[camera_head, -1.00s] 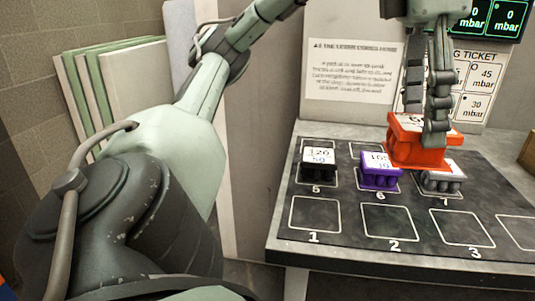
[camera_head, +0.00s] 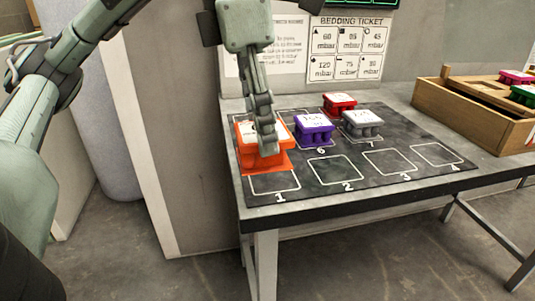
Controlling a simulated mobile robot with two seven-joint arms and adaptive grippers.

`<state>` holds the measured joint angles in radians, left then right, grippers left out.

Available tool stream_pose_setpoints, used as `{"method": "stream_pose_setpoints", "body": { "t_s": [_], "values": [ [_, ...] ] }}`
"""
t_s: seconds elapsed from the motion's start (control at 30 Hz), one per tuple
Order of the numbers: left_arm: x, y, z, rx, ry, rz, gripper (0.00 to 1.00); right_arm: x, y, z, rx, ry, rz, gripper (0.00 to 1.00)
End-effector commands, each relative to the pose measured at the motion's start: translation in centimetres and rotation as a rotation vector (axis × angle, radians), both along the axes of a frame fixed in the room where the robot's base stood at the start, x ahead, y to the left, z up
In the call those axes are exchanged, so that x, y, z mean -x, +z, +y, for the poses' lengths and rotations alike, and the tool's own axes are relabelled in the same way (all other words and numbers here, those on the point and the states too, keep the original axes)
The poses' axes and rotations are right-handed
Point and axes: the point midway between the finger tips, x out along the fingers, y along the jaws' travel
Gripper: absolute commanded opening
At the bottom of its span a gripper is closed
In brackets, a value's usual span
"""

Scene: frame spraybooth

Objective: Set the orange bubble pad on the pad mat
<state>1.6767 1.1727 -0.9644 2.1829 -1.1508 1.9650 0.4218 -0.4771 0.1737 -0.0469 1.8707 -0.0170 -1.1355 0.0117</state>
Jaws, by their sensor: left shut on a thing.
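My left gripper (camera_head: 265,138) is shut on the orange bubble pad (camera_head: 262,160), a block with a white label on top. It holds the pad over the left end of the dark pad mat (camera_head: 330,185), just behind the square numbered 1. I cannot tell whether the pad touches the mat. A purple pad (camera_head: 313,130) stands on square 6, right of the orange one. A grey pad (camera_head: 362,125) stands on square 7, and a red pad (camera_head: 339,104) stands behind. The black pad seen earlier on square 5 is hidden. My right gripper is not in view.
The front squares 1 to 4 look empty. A wooden crate (camera_head: 470,113) with a few coloured pads stands on the table's right. A bedding ticket (camera_head: 346,50) hangs on the wall behind. The table edge (camera_head: 370,205) runs along the front.

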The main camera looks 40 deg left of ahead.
Motion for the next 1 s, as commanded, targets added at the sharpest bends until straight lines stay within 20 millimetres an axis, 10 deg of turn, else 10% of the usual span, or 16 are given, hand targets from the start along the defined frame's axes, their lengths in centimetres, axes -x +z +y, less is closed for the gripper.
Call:
{"method": "stream_pose_setpoints", "body": {
  "t_s": [0.33,1.0],
  "values": [
    [-5.5,-3.5,2.3,0.001,0.001,0.001,0.31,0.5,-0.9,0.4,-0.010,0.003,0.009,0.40],
    [-5.8,-7.8,2.4,0.000,0.000,-0.001,0.31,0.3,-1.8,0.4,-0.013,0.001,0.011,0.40]
  ]
}}
